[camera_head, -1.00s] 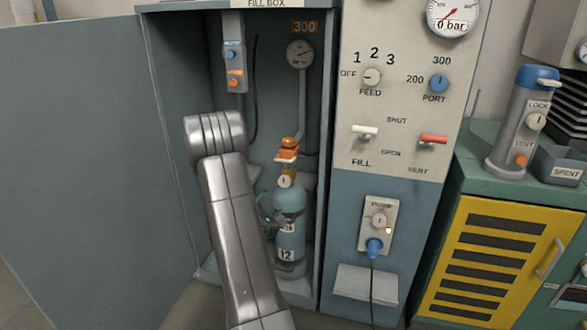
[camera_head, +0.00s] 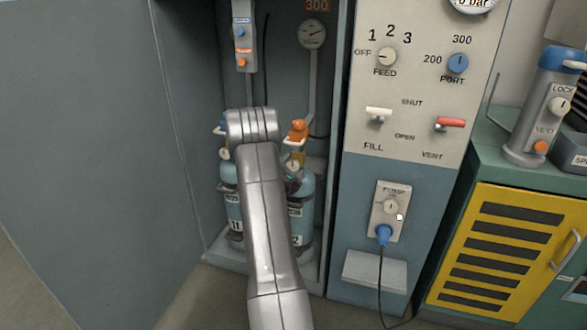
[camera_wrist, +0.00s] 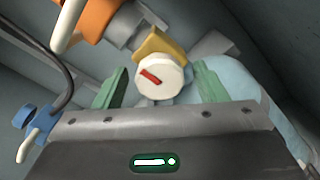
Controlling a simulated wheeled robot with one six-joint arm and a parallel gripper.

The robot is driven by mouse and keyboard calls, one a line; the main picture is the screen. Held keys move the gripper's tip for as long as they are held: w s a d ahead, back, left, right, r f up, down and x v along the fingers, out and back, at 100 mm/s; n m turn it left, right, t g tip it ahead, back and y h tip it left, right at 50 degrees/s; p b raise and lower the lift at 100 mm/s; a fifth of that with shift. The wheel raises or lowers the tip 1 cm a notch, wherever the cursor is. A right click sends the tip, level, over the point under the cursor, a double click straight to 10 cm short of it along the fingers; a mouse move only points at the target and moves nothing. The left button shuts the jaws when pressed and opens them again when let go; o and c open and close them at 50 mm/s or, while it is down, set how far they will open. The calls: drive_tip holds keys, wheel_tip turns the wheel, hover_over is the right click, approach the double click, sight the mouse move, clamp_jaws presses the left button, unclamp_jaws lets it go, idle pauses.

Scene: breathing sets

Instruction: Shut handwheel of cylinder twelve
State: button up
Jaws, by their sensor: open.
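Cylinder twelve (camera_head: 306,200) is the right-hand light blue cylinder in the fill box, partly hidden behind my arm. In the wrist view its handwheel (camera_wrist: 160,76) is a round off-white knob with a red mark, in front of a yellow valve part (camera_wrist: 158,45). My gripper (camera_wrist: 160,82) is open, with one green finger on each side of the handwheel. Small gaps show between fingers and knob; contact at depth cannot be told. In the head view my arm hides most of the gripper.
Cylinder eleven (camera_head: 233,208) stands just left of my arm. An orange fitting (camera_head: 298,130) sits above cylinder twelve, and a blue knob (camera_wrist: 38,117) shows at the wrist view's left. The box door (camera_head: 85,150) is open at left; the control panel (camera_head: 405,90) is at right.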

drive_tip(key=shift+w+d, duration=0.2)
drive_tip(key=shift+w, duration=0.3)
drive_tip(key=c, duration=1)
drive_tip(key=shift+m, duration=0.3)
